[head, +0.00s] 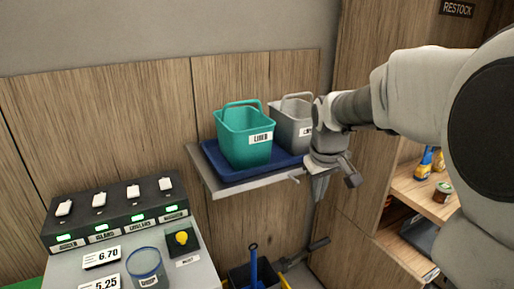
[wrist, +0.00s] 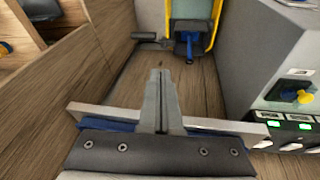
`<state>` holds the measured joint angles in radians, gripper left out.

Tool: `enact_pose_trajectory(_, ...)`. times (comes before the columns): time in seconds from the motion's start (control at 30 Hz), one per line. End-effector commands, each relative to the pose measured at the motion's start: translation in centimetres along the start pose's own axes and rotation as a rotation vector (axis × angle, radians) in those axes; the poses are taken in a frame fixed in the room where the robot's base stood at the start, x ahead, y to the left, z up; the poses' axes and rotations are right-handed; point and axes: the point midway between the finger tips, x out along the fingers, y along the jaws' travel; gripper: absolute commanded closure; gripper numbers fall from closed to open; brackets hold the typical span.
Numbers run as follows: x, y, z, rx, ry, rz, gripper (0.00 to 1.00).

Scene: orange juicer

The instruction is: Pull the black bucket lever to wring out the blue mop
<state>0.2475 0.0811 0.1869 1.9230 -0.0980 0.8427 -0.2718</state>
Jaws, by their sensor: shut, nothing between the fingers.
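The mop bucket (head: 238,275) is at the bottom of the head view, dark with yellow parts and partly cut off by the frame edge. The blue mop (head: 254,265) stands in it, its handle upright. The black lever (head: 308,252) sticks out to the right of the bucket. In the wrist view the bucket (wrist: 190,26) is at the top, with the blue mop (wrist: 189,46) in it and the black lever (wrist: 146,37) pointing left. My gripper (head: 317,197) is shut and empty, above the lever and apart from it. Its closed fingers (wrist: 159,76) show in the wrist view.
A wall shelf (head: 205,178) beside my gripper holds a blue tray (head: 211,156), a teal bin (head: 243,150) and a grey bin (head: 290,130). A counter with a switch panel (head: 120,214) is at left. Wooden shelves (head: 420,193) are at right. Floor shows below the fingers.

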Motion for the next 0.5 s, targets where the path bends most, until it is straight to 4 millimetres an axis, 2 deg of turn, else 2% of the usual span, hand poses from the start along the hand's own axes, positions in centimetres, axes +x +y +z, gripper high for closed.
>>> enact_pose_trajectory(0.2, 6.5, 3.2, -4.1, -0.056, -0.044, -0.056, 1.0)
enact_pose_trajectory(0.33, 10.9, 4.8, -5.7, -0.081, -0.055, -0.096, 1.0)
enact_pose_trajectory(0.5, 16.0, 6.7, -6.8, -0.1, -0.06, -0.142, 1.0)
